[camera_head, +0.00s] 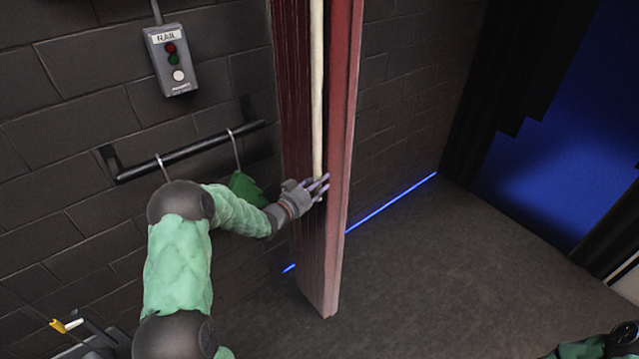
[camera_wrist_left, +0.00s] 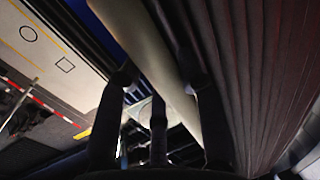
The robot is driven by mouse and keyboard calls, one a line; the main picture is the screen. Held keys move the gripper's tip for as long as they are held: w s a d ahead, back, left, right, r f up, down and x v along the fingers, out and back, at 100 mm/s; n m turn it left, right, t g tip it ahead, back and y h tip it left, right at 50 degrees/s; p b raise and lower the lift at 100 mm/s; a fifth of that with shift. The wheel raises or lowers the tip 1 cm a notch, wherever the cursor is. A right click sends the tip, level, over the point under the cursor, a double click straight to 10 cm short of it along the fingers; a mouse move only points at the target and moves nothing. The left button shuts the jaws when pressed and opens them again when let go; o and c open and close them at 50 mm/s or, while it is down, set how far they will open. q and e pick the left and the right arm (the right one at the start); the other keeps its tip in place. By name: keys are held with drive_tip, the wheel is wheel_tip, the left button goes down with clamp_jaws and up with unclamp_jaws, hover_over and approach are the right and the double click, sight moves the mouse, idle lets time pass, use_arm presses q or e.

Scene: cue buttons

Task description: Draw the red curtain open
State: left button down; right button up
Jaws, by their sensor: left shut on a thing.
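The red curtain (camera_head: 300,100) hangs as a narrow gathered bundle in the middle of the head view, its lower end close to the floor. A long pale rod (camera_head: 317,85) hangs down along it. My left gripper (camera_head: 318,187) is shut on the lower part of the pale rod, in front of the curtain. In the left wrist view the rod (camera_wrist_left: 152,50) runs down between the dark fingers (camera_wrist_left: 165,105), and the curtain's folds (camera_wrist_left: 255,75) fill the right side. My right gripper is out of view.
A grey control box (camera_head: 172,62) marked RAIL is on the dark block wall. Below it, a black wall bar (camera_head: 190,150) carries hooks and a green item (camera_head: 246,188). A blue light line (camera_head: 392,202) marks the floor. The floor right of the curtain is clear.

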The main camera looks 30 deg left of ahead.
use_arm(q)
drive_tip(key=shift+w+a+b, duration=0.15)
drive_tip(key=shift+a+b, duration=0.25)
drive_tip(key=a, duration=0.1)
drive_tip(key=w+a+b, duration=0.1)
drive_tip(key=a, duration=0.2)
drive_tip(key=shift+w+r+b, duration=0.15)
drive_tip(key=shift+w+b, duration=0.1)
drive_tip(key=shift+b, duration=0.15)
drive_tip(key=c, duration=1)
unclamp_jaws()
drive_tip(key=shift+o, duration=1)
